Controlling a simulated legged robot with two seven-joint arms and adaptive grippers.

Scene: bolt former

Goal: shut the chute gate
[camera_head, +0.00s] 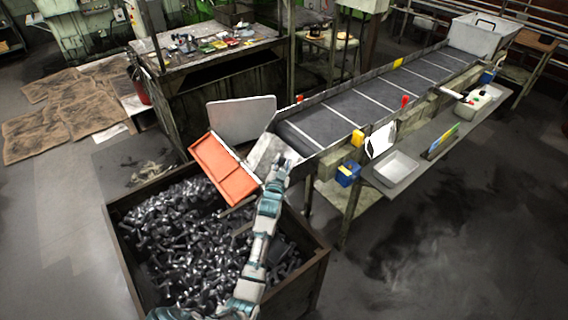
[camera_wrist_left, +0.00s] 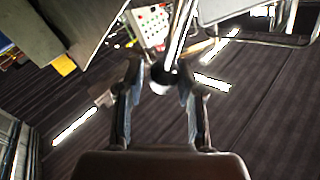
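An orange two-panel plate with a pale rim (camera_head: 222,168), which looks like the chute gate, stands tilted over the bolt bin at the conveyor's near end. A short pale metal chute (camera_head: 264,153) lies between it and the belt. My left gripper (camera_head: 283,172) is at the chute's right side, right of the orange plate and apart from it; its fingers are too small to make out there. In the left wrist view the left gripper (camera_wrist_left: 161,72) has its fingers spread, with the dark end of a metal rod (camera_wrist_left: 163,80) between them. Contact is unclear. My right gripper is not in view.
A bin wall (camera_head: 310,270) encloses many loose bolts below the arm. A grey panel (camera_head: 240,120) stands behind the orange plate. The conveyor (camera_head: 350,112) runs to the back right; a side shelf (camera_head: 415,170) carries a white tray (camera_head: 396,168). Floor at right is clear.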

